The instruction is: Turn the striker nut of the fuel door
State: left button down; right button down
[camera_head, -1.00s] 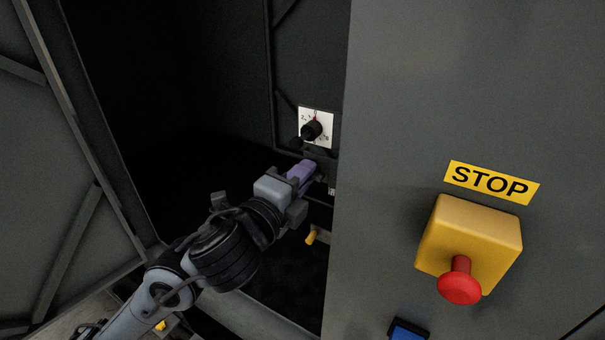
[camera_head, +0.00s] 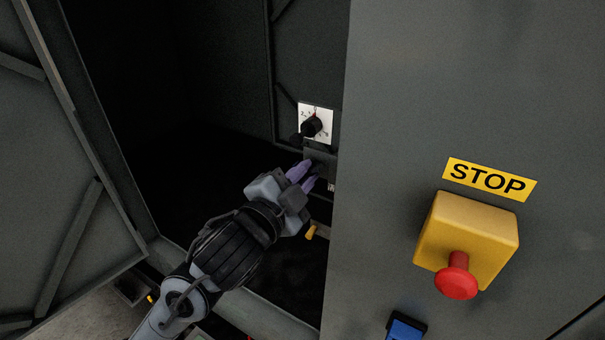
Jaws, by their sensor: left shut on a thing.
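My left gripper (camera_head: 314,174) reaches into the open dark enclosure from the lower left. Its two purple fingers point up and right, one above the other. They are shut on a small dark part at the fingertips, on a dark block (camera_head: 324,157) by the inner right edge of the opening. This part sits where the striker nut would be, but it is mostly hidden by the fingers and its shape is hard to tell. The fuel door (camera_head: 55,150) may be the grey braced panel standing open at the left; I cannot tell for sure. My right gripper is not in view.
Just above the gripper is a black knob (camera_head: 311,127) on a white dial plate (camera_head: 326,115). A yellow handle (camera_head: 311,231) is below it. The grey front panel (camera_head: 400,90) at the right carries a red stop button (camera_head: 456,279) on a yellow box and a blue button (camera_head: 404,331).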

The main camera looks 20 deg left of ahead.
pick_arm(q)
jog(key=shift+f, duration=0.1)
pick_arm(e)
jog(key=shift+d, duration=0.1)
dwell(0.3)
pick_arm(q)
jog(key=c, duration=1.1)
grip_release()
